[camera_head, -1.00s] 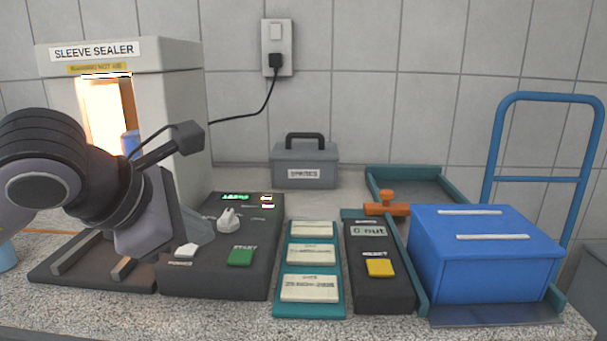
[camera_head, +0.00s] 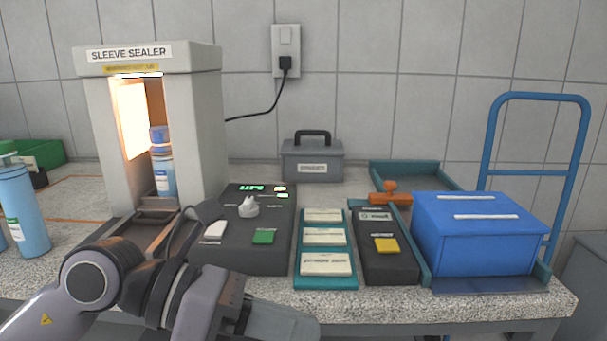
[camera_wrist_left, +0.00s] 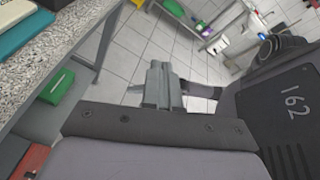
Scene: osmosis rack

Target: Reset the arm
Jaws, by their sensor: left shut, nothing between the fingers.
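My left arm comes in from the lower left in the head view. My left gripper (camera_head: 282,322) is low at the front edge of the counter, below the control panel, its fingers pointing right. In the left wrist view the left gripper (camera_wrist_left: 161,85) shows its fingers together with nothing between them, above the tiled floor. It touches no object that I can see. My right gripper is in neither view.
The sleeve sealer (camera_head: 205,110) stands at the back left with a blue bottle (camera_head: 163,172) inside its lit opening. The control panel (camera_head: 270,262), label tray (camera_head: 326,285), yellow-button box (camera_head: 388,268) and blue box (camera_head: 480,245) line the counter (camera_head: 450,307). A grey case (camera_head: 312,165) stands behind.

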